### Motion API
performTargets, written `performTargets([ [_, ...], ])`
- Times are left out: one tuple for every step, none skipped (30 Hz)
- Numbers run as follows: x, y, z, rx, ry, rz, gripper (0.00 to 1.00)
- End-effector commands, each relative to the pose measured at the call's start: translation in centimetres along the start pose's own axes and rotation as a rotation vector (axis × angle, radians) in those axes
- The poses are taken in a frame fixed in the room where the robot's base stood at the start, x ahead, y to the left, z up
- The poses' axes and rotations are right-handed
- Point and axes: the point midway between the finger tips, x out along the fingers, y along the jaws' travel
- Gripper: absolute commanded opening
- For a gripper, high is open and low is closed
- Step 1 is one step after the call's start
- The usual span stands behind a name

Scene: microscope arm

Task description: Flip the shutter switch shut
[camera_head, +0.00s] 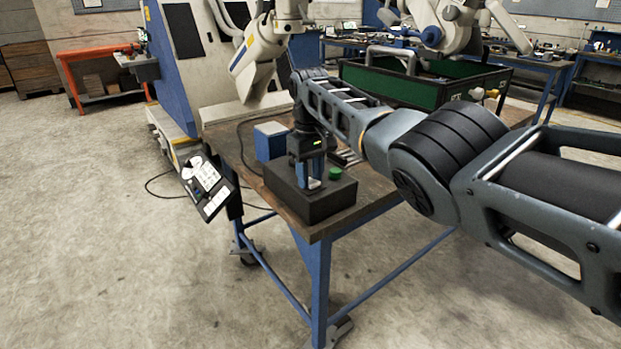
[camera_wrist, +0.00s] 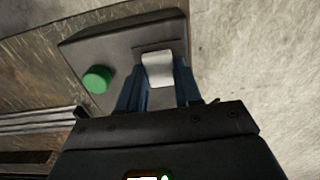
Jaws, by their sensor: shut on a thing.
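A dark control box (camera_head: 330,203) sits at the near corner of the workbench. In the wrist view the box (camera_wrist: 108,50) carries a pale grey switch lever (camera_wrist: 157,67) and, to its left, a round green button (camera_wrist: 97,79). My gripper (camera_head: 309,178) reaches down onto the box from above. In the wrist view its blue fingers (camera_wrist: 158,92) stand on either side of the lever and are shut on it. In the head view the gripper hides most of the lever, and the green button (camera_head: 335,173) shows to its right.
A blue and white block (camera_head: 270,141) stands on the bench (camera_head: 235,141) just behind the box. A panel with white labels (camera_head: 206,186) hangs off the bench's left side. A green-lined tray (camera_head: 398,84) stands behind my arm. Open floor lies to the left.

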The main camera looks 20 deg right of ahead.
Motion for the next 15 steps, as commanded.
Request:
performTargets([
  [-0.01,0.22,0.05,0.002,0.000,0.003,0.04],
  [-0.01,0.21,0.05,0.002,0.000,0.003,0.04],
  [-0.01,0.21,0.05,0.002,0.000,0.003,0.04],
  [-0.02,0.21,0.05,0.002,0.000,0.003,0.04],
  [-0.02,0.20,0.05,0.002,0.000,0.003,0.37],
  [-0.02,0.19,0.05,0.002,0.000,0.003,0.41],
  [-0.02,0.17,0.05,0.002,0.000,0.002,0.44],
  [-0.02,0.15,0.05,0.002,0.000,0.002,0.46],
  [-0.03,0.13,0.05,0.002,0.000,0.002,0.50],
  [-0.03,0.11,0.04,0.001,0.000,0.001,0.53],
  [-0.03,0.09,0.04,0.001,0.000,0.001,0.56],
  [-0.03,0.08,0.04,0.001,0.000,0.001,0.60],
  [-0.03,0.07,0.04,0.001,0.000,0.001,0.60],
  [-0.03,0.06,0.03,0.001,0.000,0.000,0.60],
  [-0.03,0.04,0.03,0.001,0.000,0.000,0.60],
])
